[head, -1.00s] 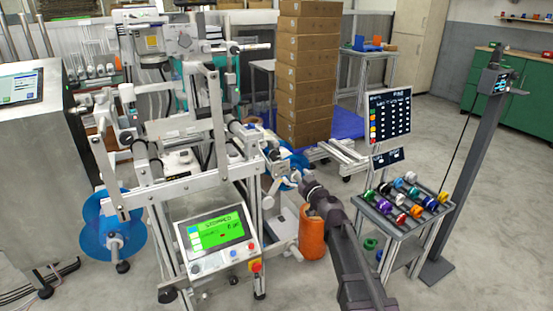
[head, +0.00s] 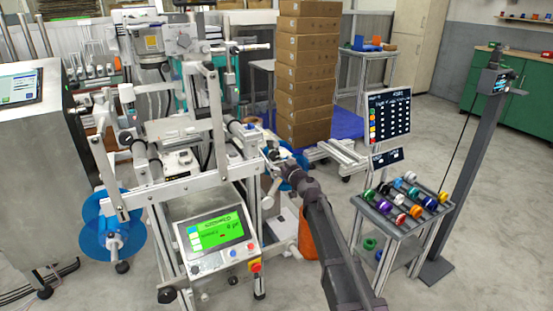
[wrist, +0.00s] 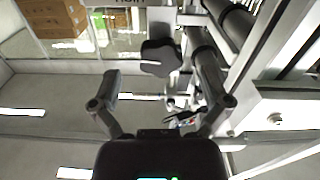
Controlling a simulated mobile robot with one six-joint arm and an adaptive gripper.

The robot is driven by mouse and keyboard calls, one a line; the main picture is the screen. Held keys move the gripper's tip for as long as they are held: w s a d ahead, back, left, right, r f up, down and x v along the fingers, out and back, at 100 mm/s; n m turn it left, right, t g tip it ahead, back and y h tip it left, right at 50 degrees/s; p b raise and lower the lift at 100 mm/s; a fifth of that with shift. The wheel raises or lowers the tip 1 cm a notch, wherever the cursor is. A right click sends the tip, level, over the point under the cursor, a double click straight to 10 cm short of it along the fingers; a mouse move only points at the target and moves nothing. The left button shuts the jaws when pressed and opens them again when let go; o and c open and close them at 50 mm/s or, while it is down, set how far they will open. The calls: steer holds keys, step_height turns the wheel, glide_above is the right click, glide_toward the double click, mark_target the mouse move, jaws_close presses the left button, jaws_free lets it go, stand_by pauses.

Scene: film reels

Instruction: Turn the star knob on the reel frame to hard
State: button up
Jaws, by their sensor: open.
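The dark star knob (wrist: 160,57) shows in the wrist view, just beyond my gripper (wrist: 163,97) and roughly between its two spread fingers. The fingers are open and apart from the knob, with nothing between them. A pale label with cut-off lettering (wrist: 130,4) is at the top edge behind the knob. In the head view my arm reaches up to the right side of the grey metal reel frame (head: 150,190). The knob cannot be made out there, and its setting cannot be read.
Dark rollers (wrist: 205,65) and frame bars lie close to the right finger in the wrist view. A control panel with a green screen (head: 216,232) is on the frame's front. A cart with coloured spools (head: 395,240) stands right of my arm. Stacked boxes (head: 305,75) stand behind.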

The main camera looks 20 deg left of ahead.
mark_target(276, 158)
steer(key=shift+x, duration=1.55)
steer(key=c, duration=1.2)
steer(key=shift+o, duration=0.2)
steer(key=shift+d, duration=0.2)
steer(key=shift+a, duration=0.25)
